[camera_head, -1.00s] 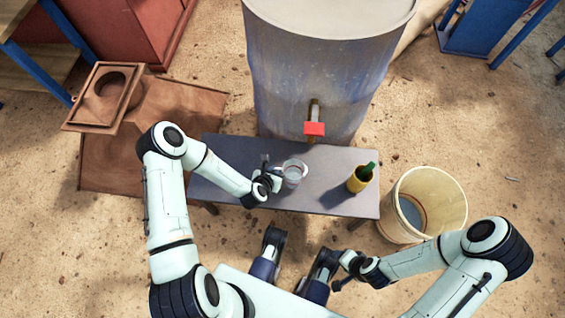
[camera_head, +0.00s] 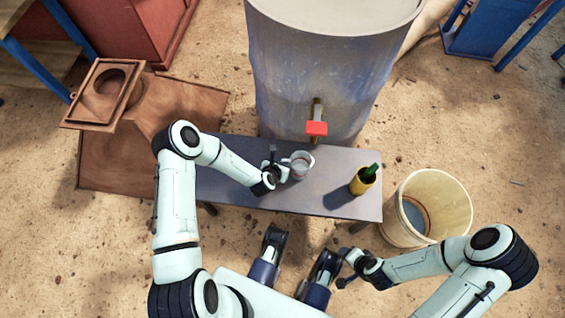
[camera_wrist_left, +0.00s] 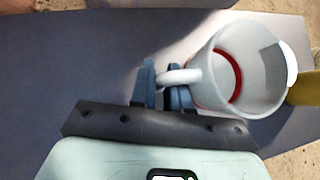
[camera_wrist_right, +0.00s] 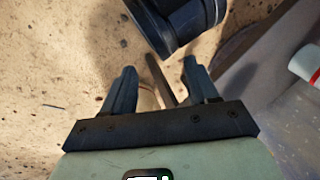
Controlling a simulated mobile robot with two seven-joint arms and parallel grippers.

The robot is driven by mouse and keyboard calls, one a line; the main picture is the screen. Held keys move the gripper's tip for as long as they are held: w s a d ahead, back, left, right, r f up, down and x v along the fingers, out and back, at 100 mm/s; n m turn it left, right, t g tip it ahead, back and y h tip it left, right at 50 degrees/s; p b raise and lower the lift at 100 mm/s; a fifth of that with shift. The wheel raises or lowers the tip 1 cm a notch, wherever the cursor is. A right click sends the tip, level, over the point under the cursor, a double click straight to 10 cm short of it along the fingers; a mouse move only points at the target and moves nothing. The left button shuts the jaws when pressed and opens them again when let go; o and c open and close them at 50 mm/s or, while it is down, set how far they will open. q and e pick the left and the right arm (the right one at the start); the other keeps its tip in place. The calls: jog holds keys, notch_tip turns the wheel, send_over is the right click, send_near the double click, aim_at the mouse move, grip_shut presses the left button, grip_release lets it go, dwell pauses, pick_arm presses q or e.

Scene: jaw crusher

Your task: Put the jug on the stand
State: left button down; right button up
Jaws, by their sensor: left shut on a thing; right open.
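A large grey barrel (camera_head: 310,70) with a red-handled tap (camera_head: 317,128) stands behind the bench. A yellow container with a green top (camera_head: 362,183) stands on the bench's right part. A cream bucket (camera_head: 450,200) is on the ground at right. The bench's left part is partly under my arm.

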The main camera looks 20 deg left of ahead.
pick_arm(q)
jog(key=shift+f, duration=0.15)
jog(key=c, duration=1.1)
grip_release()
pick_arm(e)
jog(key=shift+w+f, duration=0.1)
pick_arm(q)
jog(key=shift+s+r, duration=0.15)
jog(key=shift+r, duration=0.2)
jog(key=p+v, duration=0.4)
jog(key=v, duration=0.7)
jog(key=s+d+f+m+g+h, duration=0.1)
jog(key=s+m+g, duration=0.3)
jog(key=s+m, duration=0.6)
jog(key=s+d+f+m+g+h, duration=0.2)
jog(key=s+m, duration=0.7)
jog(key=m, duration=1.3)
jog(key=d+f+g, duration=0.2)
jog(key=shift+s+d+g, duration=0.2)
jog(key=shift+s+g, duration=0.2)
pick_arm(e)
jog(key=s+a+r+g+y, duration=0.1)
jog(key=s+a+r, duration=0.1)
jog(key=s+r, duration=0.2)
jog(key=shift+s+a+r+g, duration=0.2)
jog(key=shift+s+a+g, duration=0.15)
jog(key=shift+s, duration=0.5)
